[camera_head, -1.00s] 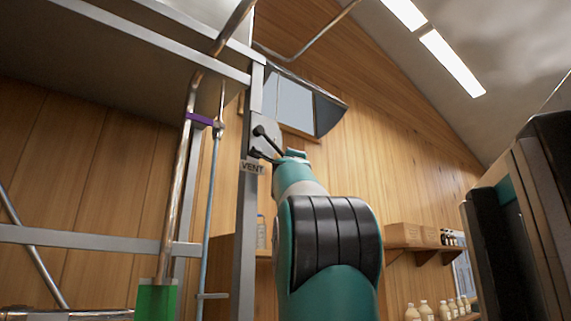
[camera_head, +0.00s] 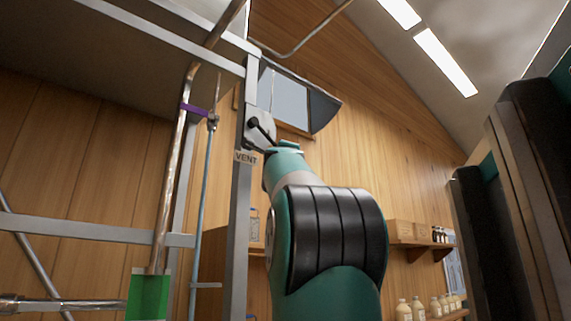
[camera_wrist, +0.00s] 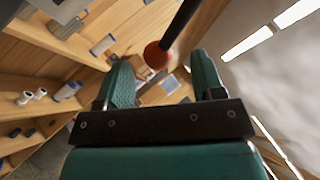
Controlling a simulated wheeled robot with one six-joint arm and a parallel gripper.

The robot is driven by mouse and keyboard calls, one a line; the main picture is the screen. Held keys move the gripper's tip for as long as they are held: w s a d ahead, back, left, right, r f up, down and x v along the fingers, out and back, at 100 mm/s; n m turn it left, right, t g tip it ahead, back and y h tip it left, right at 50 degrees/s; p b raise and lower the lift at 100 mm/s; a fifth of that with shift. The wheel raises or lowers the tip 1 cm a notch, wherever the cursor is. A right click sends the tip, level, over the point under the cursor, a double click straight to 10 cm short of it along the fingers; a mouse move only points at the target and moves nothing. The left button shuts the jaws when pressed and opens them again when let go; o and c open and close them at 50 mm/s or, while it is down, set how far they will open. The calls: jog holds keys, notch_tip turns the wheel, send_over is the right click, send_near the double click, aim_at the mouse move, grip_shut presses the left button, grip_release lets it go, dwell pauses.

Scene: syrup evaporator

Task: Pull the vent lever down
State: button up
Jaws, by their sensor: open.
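The vent lever (camera_head: 262,130) is a black rod on a grey plate, high on a metal post, just above the VENT label (camera_head: 246,157). In the head view its outer end is hidden behind my arm. In the wrist view the black lever rod (camera_wrist: 181,28) comes down from the top and ends in an orange-red ball knob (camera_wrist: 157,55). My gripper (camera_wrist: 163,77) has two teal fingers spread apart. The knob appears in the gap between them, near the fingertips; I see no contact. In the head view the fingers cannot be made out.
The metal post (camera_head: 238,235) and a copper pipe (camera_head: 170,190) stand left of my arm. A large hood (camera_head: 120,60) overhangs at upper left. Shelves with boxes (camera_head: 408,232) and jugs (camera_head: 404,310) line the wooden wall at right.

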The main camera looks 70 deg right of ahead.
jog(key=b+v, duration=1)
jog(key=v, duration=0.4)
jog(key=shift+f, duration=0.1)
